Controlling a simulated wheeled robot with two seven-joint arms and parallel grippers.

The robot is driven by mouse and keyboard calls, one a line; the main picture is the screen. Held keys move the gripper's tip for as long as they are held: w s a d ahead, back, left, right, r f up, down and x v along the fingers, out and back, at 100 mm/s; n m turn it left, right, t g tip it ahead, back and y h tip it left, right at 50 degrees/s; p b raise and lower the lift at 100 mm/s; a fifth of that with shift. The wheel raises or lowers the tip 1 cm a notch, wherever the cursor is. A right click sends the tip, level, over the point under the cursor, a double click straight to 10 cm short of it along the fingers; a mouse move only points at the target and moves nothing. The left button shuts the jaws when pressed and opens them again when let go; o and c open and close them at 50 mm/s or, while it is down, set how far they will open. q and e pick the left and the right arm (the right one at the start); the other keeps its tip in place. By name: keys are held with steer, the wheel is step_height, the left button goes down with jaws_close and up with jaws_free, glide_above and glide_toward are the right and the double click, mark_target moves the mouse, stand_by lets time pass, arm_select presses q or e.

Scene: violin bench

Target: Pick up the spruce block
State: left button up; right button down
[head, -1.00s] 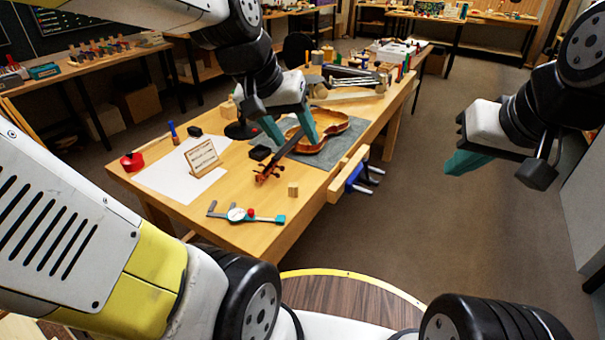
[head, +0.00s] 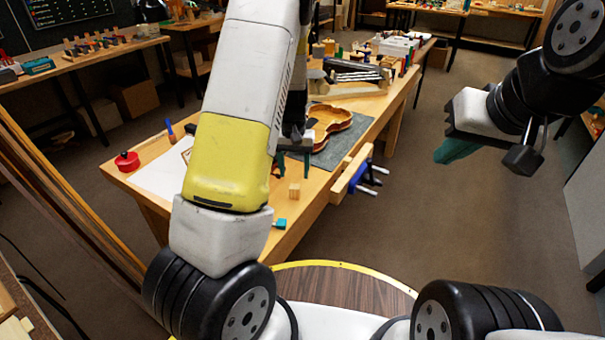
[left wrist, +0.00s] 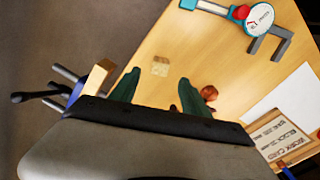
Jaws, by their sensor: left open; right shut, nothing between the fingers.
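The small pale spruce block (head: 294,190) stands on the workbench near its front right edge. In the left wrist view the block (left wrist: 160,66) lies just beyond the fingertips, roughly in line with the gap between them. My left gripper (head: 293,163) is open and empty, with its teal fingers behind and above the block in the head view; they also show in the left wrist view (left wrist: 157,88). My right gripper (head: 456,150) is shut and empty, off to the right above the floor.
The violin body (head: 332,122) lies on a grey mat (head: 352,140) behind the block. A dial caliper (left wrist: 248,17) and a work card (left wrist: 285,135) lie nearby. A blue-handled vise (head: 360,180) juts from the bench's right side. My left arm hides part of the bench.

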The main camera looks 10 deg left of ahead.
mark_target(295, 186)
arm_select(q)
step_height(295, 186, down, 7)
steer(key=shift+f, duration=0.2)
stand_by(0.3)
jaws_close()
